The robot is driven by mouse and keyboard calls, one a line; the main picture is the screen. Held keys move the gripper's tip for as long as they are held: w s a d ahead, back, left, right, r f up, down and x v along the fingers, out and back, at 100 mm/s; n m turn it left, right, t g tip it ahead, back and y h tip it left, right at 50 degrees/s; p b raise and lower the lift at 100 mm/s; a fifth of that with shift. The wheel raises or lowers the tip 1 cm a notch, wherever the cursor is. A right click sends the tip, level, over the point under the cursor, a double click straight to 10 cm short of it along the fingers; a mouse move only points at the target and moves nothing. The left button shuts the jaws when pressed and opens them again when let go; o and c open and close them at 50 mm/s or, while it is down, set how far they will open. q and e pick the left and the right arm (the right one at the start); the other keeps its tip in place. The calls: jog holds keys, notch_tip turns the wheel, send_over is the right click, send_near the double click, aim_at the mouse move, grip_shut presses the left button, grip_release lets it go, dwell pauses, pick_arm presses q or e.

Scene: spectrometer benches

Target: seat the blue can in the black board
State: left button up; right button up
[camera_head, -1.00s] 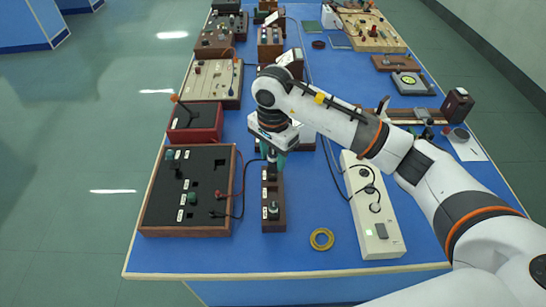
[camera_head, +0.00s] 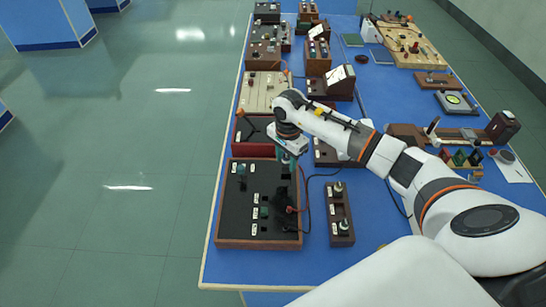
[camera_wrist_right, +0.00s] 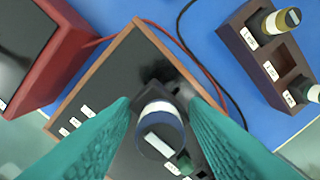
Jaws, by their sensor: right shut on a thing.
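The black board (camera_head: 232,205), a dark panel in a wooden frame with several small components and white labels, lies at the table's near left. My right gripper (camera_head: 291,168) is over its far right corner. In the right wrist view, the teal fingers of the right gripper (camera_wrist_right: 160,125) are shut on the blue can (camera_wrist_right: 159,136), a short cylinder with a dark blue band and a pale label on its end. The black board (camera_wrist_right: 128,70) shows behind the can, which hides the spot beneath it. I cannot tell whether they touch. My left gripper is out of view.
A dark wooden rack (camera_head: 340,208) with cans stands right of the board; its middle slot looks empty. Red and black leads (camera_head: 307,190) run from the board's right side. A red box (camera_head: 248,150) stands just behind the board. Bare blue table lies in front.

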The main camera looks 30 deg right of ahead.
aim_at(287, 166)
jog(key=shift+s+d+f, duration=0.2)
jog(key=shift+d+f, duration=0.1)
jog(key=shift+f, duration=0.1)
jog(key=shift+f+b, duration=0.25)
jog(key=shift+b, duration=0.1)
jog(key=shift+w+a+f, duration=0.15)
jog(key=shift+a+f, duration=0.1)
jog(key=shift+f, duration=0.2)
jog(key=shift+f+b, duration=0.5)
jog(key=shift+b, duration=0.05)
jog(key=shift+d+f+b, duration=0.1)
jog(key=shift+f+b, duration=0.3)
jog(key=shift+f, duration=0.4)
jog(key=shift+f+b, duration=0.55)
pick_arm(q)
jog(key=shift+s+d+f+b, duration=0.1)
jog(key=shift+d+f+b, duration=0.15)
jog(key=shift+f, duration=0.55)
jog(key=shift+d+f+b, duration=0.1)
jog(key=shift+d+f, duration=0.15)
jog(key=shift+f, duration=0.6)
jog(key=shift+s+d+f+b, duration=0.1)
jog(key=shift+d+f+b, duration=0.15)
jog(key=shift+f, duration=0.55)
pick_arm(e)
jog(key=shift+f, duration=0.55)
jog(key=o, duration=1)
